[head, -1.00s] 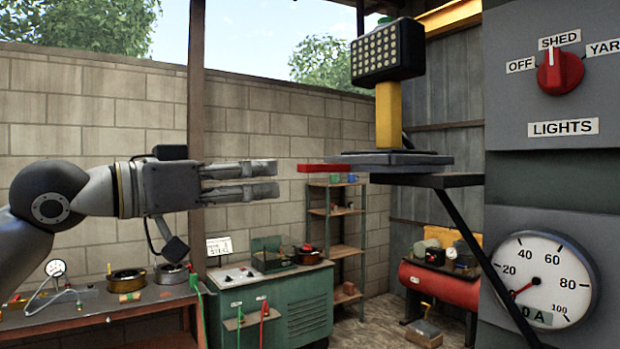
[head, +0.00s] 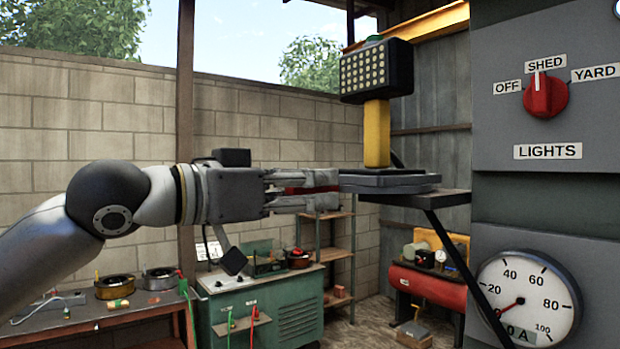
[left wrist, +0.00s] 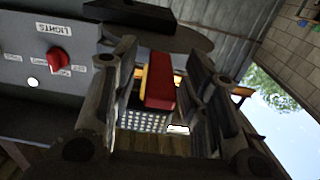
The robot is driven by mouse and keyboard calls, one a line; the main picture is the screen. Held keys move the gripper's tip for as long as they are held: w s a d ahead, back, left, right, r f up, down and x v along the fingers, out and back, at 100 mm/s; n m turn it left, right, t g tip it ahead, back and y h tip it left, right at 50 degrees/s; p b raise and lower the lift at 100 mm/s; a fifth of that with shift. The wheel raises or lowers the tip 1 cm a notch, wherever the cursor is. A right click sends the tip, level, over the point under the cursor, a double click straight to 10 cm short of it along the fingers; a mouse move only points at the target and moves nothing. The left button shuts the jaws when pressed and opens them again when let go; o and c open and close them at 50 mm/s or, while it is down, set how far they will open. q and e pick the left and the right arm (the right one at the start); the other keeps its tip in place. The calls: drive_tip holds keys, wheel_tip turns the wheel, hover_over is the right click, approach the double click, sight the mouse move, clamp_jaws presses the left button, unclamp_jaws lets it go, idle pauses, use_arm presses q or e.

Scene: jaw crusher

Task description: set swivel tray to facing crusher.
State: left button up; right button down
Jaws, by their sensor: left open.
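The swivel tray (head: 410,183) is a dark plate on a bracket shelf. A yellow post (head: 377,135) with a lamp head (head: 376,72) of many round lights stands on it. A red handle (head: 296,190) sticks out from the tray's left side. My left gripper (head: 328,190) is open, with its fingers around the handle and their tips close to the tray edge. In the left wrist view the red handle (left wrist: 160,85) lies between the two fingers of my left gripper (left wrist: 160,65), with gaps at its sides. My right gripper is not in view.
A grey panel (head: 500,190) with a red lights knob (head: 545,96) set to SHED and a gauge (head: 527,302) stands at the right. The shelf (head: 440,199) has a diagonal brace. A green cabinet (head: 260,318) and workbench (head: 120,322) stand below.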

use_arm(q)
drive_tip(key=shift+w+d, duration=0.2)
drive_tip(key=shift+d, duration=0.05)
clamp_jaws()
idle(0.5)
